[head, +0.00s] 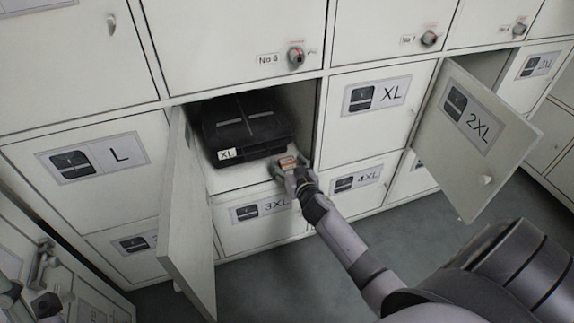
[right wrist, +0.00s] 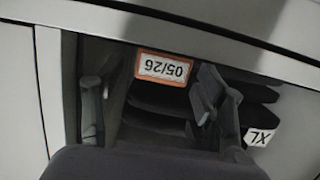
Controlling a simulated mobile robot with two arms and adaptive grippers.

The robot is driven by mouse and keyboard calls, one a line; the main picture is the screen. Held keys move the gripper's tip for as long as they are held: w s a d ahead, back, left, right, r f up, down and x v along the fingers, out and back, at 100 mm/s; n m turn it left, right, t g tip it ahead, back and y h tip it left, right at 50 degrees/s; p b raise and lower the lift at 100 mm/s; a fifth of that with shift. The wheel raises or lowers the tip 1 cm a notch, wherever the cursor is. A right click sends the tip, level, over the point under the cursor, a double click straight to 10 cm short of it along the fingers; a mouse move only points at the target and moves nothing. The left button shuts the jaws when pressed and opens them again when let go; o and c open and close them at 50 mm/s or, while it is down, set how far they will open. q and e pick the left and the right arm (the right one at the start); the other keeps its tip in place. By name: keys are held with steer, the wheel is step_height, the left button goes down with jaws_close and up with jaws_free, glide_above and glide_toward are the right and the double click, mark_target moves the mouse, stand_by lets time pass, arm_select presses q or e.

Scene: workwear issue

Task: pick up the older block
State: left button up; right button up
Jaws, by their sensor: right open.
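A small block with an orange-edged label (head: 288,161) is at the front right of the open locker compartment. In the right wrist view its label (right wrist: 164,67) reads 05/26, upside down. My right gripper (head: 291,172) is open at the compartment mouth. In the wrist view its fingers (right wrist: 158,100) stand apart on either side of the block, with gaps visible; I cannot tell how deep the block sits between them. The block's body is mostly hidden or dark. I see no second block.
A black folded bundle (head: 245,125) tagged XL fills the compartment left of and behind the block. The compartment's door (head: 187,225) hangs open at left. Another door (head: 472,135), marked 2XL, stands open at right. Closed lockers surround them.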

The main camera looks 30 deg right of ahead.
steer(key=shift+c, duration=0.6)
steer(key=c, duration=0.9)
steer(key=shift+r, duration=0.1)
